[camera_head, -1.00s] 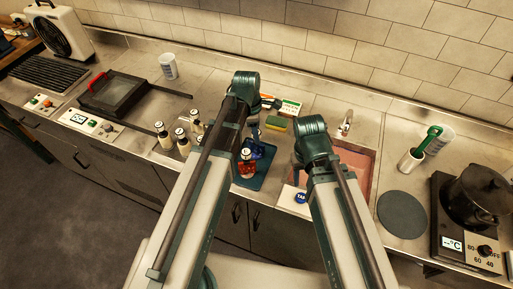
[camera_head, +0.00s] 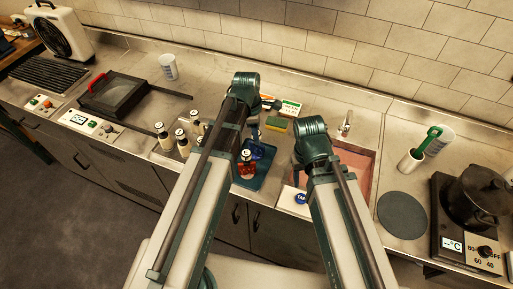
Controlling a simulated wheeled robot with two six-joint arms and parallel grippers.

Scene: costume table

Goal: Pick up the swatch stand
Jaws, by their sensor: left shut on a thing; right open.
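My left gripper (camera_head: 254,134) is mostly hidden behind its own arm, above the dark teal tray (camera_head: 252,184). It is shut on what looks like a small blue object (camera_head: 260,150), partly covered by the arm. I cannot tell whether this is the swatch stand, and I cannot clearly make out a swatch stand elsewhere. A red bottle with a pale cap (camera_head: 246,168) stands on the tray just below the blue object. My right gripper (camera_head: 298,174) is open and largely hidden behind its arm, near the left side of the sink.
A sponge (camera_head: 277,124) and a green-white box (camera_head: 291,108) lie behind the tray. The reddish sink (camera_head: 362,170) is right.

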